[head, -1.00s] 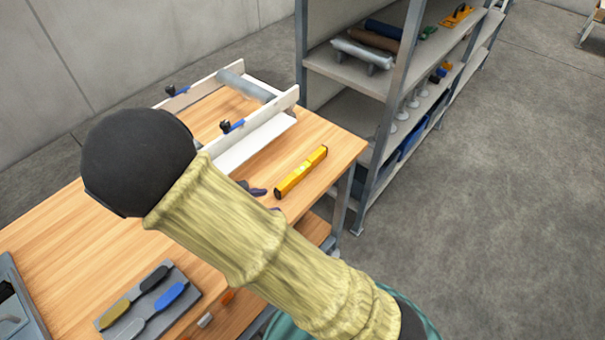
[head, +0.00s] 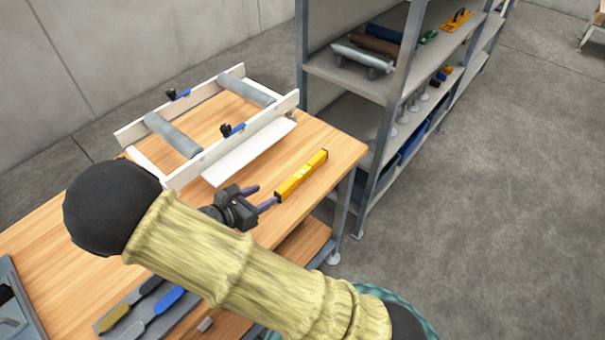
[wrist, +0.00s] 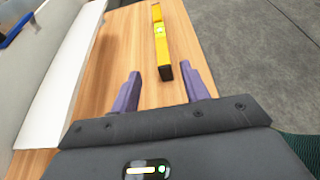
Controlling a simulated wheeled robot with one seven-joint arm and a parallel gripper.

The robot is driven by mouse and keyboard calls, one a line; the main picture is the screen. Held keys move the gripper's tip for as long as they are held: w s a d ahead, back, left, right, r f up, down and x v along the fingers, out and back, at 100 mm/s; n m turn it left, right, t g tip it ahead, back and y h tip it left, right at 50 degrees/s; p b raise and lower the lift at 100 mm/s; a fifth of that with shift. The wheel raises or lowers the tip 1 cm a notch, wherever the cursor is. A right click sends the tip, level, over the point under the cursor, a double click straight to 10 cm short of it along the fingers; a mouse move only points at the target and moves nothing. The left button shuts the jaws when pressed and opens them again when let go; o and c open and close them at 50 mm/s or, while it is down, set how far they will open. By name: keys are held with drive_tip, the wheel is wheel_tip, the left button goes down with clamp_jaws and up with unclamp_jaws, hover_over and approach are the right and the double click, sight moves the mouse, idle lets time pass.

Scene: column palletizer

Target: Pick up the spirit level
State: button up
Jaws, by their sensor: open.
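The yellow spirit level (head: 301,175) lies flat on the wooden workbench (head: 325,146) near its right edge. In the wrist view the spirit level (wrist: 161,42) points away from me, with its dark near end close to the fingertips. My gripper (head: 264,197) is open and empty, with purple fingers. It is just short of the level's near end in the head view. In the wrist view my gripper (wrist: 163,82) has one finger left and one right of the level's line. I cannot tell its exact height above the bench.
A white frame (head: 255,137) with grey rollers and blue clamps stands left of the level; a white sheet (head: 243,158) lies beside it. Trowels (head: 155,310) lie at the near side. A grey metal shelf (head: 345,72) stands behind the bench's right end.

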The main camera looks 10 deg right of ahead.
sight(289, 183)
drive_tip(key=x, duration=0.6)
drive_tip(key=shift+w+d+p, duration=0.25)
drive_tip(key=shift+p, duration=0.05)
drive_tip(key=p+x, duration=0.1)
drive_tip(key=x, duration=0.4)
drive_tip(key=shift+d+r, duration=0.1)
drive_tip(key=shift+d, duration=0.15)
drive_tip(key=shift+s, duration=0.1)
clamp_jaws()
